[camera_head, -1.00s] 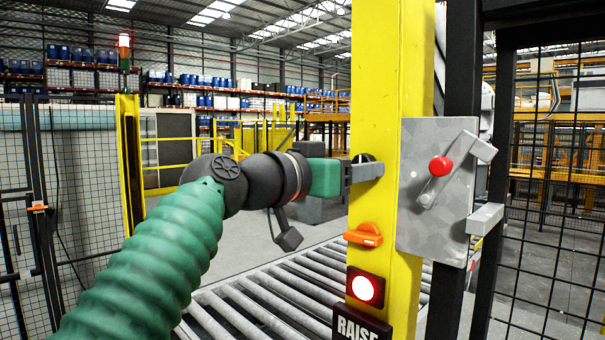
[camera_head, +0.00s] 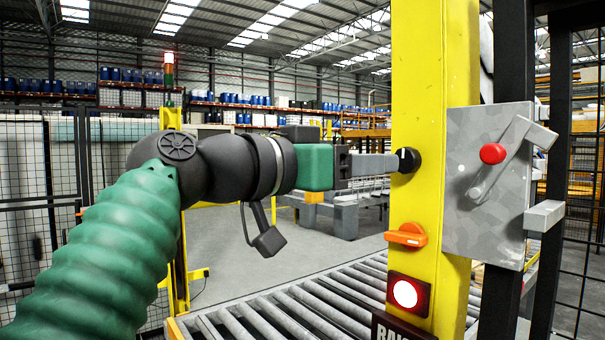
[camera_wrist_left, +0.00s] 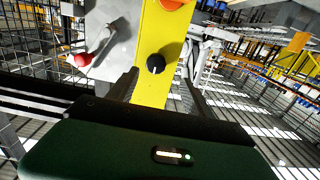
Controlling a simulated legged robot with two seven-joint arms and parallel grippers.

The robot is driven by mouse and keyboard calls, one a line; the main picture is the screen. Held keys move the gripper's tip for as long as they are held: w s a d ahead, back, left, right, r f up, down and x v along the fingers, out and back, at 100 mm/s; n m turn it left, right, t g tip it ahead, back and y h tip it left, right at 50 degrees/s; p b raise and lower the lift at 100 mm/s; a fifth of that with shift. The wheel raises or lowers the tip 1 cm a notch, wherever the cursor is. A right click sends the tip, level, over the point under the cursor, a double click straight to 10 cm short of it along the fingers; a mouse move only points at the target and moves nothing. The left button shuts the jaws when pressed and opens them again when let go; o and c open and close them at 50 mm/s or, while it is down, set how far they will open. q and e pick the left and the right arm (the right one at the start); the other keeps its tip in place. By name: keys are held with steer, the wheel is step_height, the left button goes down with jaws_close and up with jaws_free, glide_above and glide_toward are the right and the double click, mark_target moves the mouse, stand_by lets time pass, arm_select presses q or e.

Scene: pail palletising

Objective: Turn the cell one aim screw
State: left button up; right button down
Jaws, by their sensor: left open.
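A round black knob with a pale mark, likely the aim screw (camera_head: 409,160), sits on the face of a yellow post (camera_head: 432,60). The wrist view shows this knob (camera_wrist_left: 155,64) between and beyond my fingers. My left gripper (camera_head: 375,165) points right at the post, its fingertips close to the knob's left side in the head view. In the wrist view the left gripper (camera_wrist_left: 160,88) is open, one finger on each side of the post, with nothing held. Contact with the knob cannot be told. My right gripper is out of view.
Below the knob are an orange rotary handle (camera_head: 406,235) and a lit red-framed button (camera_head: 406,293). A grey box (camera_head: 462,215) with a red-knobbed lever (camera_head: 493,154) stands right of the post. A roller conveyor (camera_head: 290,318) runs below. Mesh fencing stands on both sides.

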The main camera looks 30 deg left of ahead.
arm_select(q)
steer(key=b+v, duration=0.2)
steer(key=v, duration=0.8)
steer(key=shift+s+d, duration=0.15)
steer(key=shift+s, duration=0.05)
steer(key=shift+r, duration=0.15)
stand_by(0.5)
steer(key=b+v, duration=0.1)
steer(key=v, duration=1.5)
steer(key=shift+s+a, duration=0.25)
steer(key=shift+s, duration=0.1)
steer(key=shift+d, duration=0.1)
